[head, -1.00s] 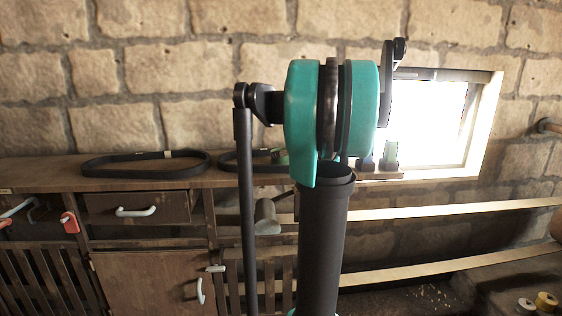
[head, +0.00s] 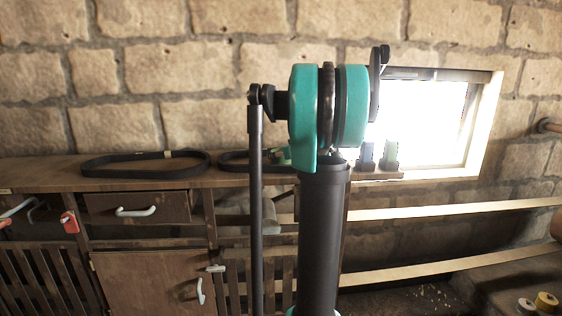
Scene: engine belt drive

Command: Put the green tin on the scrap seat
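My gripper is out of view; only my own teal and dark arm links show in the middle of the head view. A small green thing (head: 283,156) stands on the bench at the back, partly hidden behind my arm; I cannot tell whether it is the green tin. A grey-green upright thing (head: 390,154) stands on the sill by the window, with a dark bluish one (head: 366,156) to its left. I cannot make out a scrap seat.
A wooden bench (head: 60,175) with drawers runs along the stone wall. A black belt loop (head: 145,164) lies on it, with another (head: 236,160) partly behind my arm. Pale rails (head: 450,210) cross the right side. White (head: 525,305) and yellow (head: 546,301) round items sit at lower right.

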